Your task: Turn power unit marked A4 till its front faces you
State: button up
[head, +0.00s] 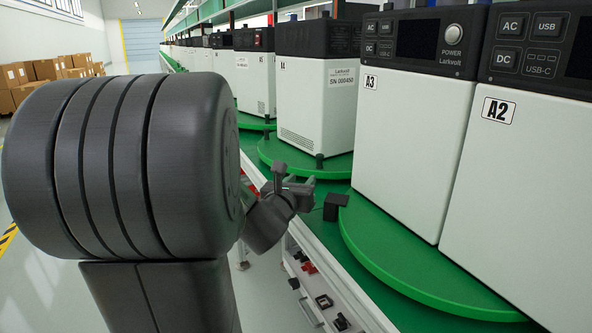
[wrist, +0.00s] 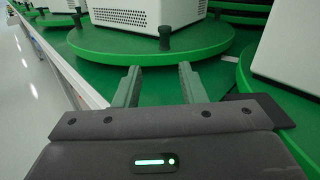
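The power unit marked A4 (head: 315,95) is white with a black top and stands on a round green turntable (head: 290,158). The face towards me has vent slots and a serial-number label; no control panel shows on it. In the wrist view the unit's lower part (wrist: 150,14) and its turntable (wrist: 110,50) are ahead of my gripper. A black peg (wrist: 165,38) stands on the turntable's near rim, another (wrist: 77,20) on its left rim. My gripper (wrist: 159,72) is open and empty, its fingertips short of the turntable's near edge. It also shows in the head view (head: 290,187).
Units A3 (head: 405,130) and A2 (head: 510,180) stand on turntables at the right, panels showing. A black block (head: 335,207) is at the edge of A3's turntable. More units recede behind A4. A pale rail (wrist: 75,75) edges the green line; floor lies left.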

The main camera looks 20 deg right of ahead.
aim_at(318, 162)
jog(key=shift+w+d+m+h, duration=0.2)
jog(key=shift+d+m+h, duration=0.15)
jog(key=shift+m, duration=0.25)
jog(key=b+x, duration=0.1)
jog(key=x, duration=1.2)
jog(key=shift+w+d, duration=0.1)
jog(key=shift+d, duration=0.15)
grip_shut()
